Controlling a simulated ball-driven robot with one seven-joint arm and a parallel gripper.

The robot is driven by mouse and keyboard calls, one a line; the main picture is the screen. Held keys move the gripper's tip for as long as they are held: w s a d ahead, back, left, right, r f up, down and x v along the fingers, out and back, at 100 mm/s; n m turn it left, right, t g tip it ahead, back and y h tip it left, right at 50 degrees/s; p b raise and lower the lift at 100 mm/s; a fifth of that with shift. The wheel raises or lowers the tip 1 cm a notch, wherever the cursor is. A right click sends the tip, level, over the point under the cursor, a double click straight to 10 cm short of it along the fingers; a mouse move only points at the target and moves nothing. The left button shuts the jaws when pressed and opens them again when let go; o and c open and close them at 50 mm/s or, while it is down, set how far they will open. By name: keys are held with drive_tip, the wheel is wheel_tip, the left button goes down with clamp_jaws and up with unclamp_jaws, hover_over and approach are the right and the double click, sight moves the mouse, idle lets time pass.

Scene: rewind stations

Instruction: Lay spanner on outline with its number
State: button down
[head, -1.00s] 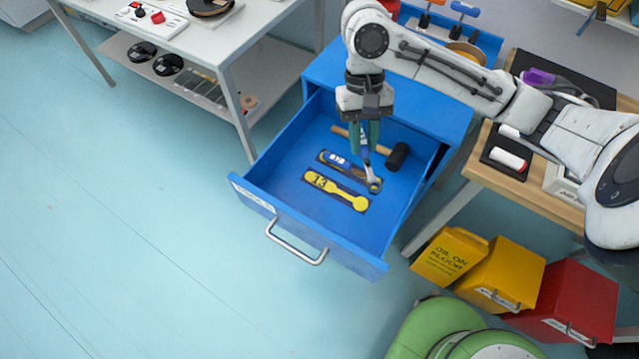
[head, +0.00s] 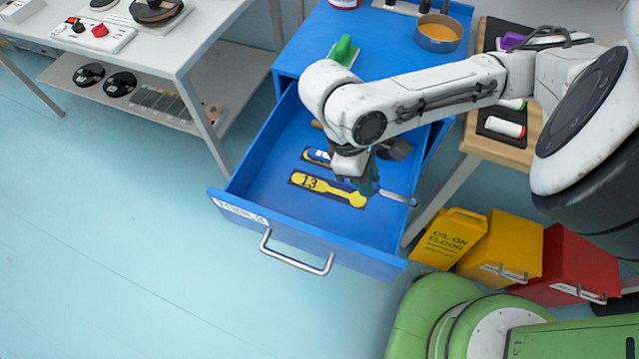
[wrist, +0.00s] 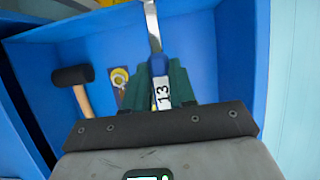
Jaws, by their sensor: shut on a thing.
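The spanner has a blue handle marked 13 (wrist: 162,93) and a silver shaft, which also shows in the head view (head: 398,197). My gripper (head: 368,184) is shut on its handle; in the wrist view the fingers (wrist: 165,85) close on both sides of it. The yellow spanner outline marked 13 (head: 325,188) lies on the open blue drawer's floor and looks empty. My gripper is over or beside its right end; the height gap is unclear. Behind it, a blue-handled thing (head: 317,157) lies on another outline, mostly hidden by my arm.
A mallet with a black head (head: 397,148) lies at the drawer's back; it also shows in the wrist view (wrist: 72,77). The drawer's walls (head: 290,235) surround the area. Yellow and red bins (head: 565,275) stand to the right. The floor at left is clear.

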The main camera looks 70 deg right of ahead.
drive_tip(key=w+d+f+b, duration=0.1)
drive_tip(key=w+f+b, duration=0.15)
drive_tip(key=w, duration=0.35)
hover_over(325, 188)
drive_tip(key=f, duration=0.5)
drive_tip(key=shift+w+a, duration=0.15)
drive_tip(key=shift+w, duration=0.1)
drive_tip(key=shift+w+f, duration=0.5)
drive_tip(key=shift+f, duration=1.65)
drive_tip(key=shift+f, duration=0.15)
drive_tip(key=c, duration=0.9)
unclamp_jaws()
drive_tip(key=shift+c, duration=0.2)
drive_tip(key=p+v, duration=0.1)
drive_tip(key=v, duration=1.1)
